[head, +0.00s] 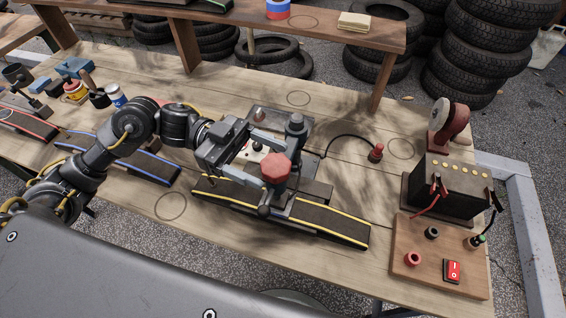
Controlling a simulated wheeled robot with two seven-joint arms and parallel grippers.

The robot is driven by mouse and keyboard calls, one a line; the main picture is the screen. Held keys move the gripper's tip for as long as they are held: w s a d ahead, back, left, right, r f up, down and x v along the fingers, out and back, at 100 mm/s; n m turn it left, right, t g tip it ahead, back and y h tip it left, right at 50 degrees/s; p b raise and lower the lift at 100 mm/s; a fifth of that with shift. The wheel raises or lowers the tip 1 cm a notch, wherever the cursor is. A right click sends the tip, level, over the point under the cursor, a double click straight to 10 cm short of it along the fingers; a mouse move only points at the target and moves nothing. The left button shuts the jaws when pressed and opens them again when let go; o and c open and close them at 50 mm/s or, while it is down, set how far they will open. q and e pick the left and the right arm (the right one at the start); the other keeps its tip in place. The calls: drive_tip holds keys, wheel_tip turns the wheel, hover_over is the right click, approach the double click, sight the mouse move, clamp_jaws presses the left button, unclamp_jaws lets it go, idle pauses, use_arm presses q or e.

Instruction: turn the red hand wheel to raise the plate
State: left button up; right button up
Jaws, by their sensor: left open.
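The red hand wheel (275,168) is a faceted knob on a dark device in the middle of the wooden bench. A dark upright post (296,132) stands just behind it. A flat grey plate (284,120) shows behind my gripper; I cannot tell its height or whether it is the one the wheel moves. My left gripper (266,161) reaches in from the left and is open, its two fingers pointing right, one behind the wheel and one at its front left. I cannot tell whether they touch it. My right gripper is not in view.
Yellow-edged dark ramps (330,222) lie before the device. A black cable runs to a red-topped plug (376,152). At right stand a battery (449,187) and a board (428,278) with a red switch (453,271). A raised shelf (230,19) crosses the back.

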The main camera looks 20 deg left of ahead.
sight(290, 173)
use_arm(q)
drive_tip(key=shift+x, duration=2.2)
drive_tip(key=shift+p, duration=0.35)
drive_tip(key=c, duration=1)
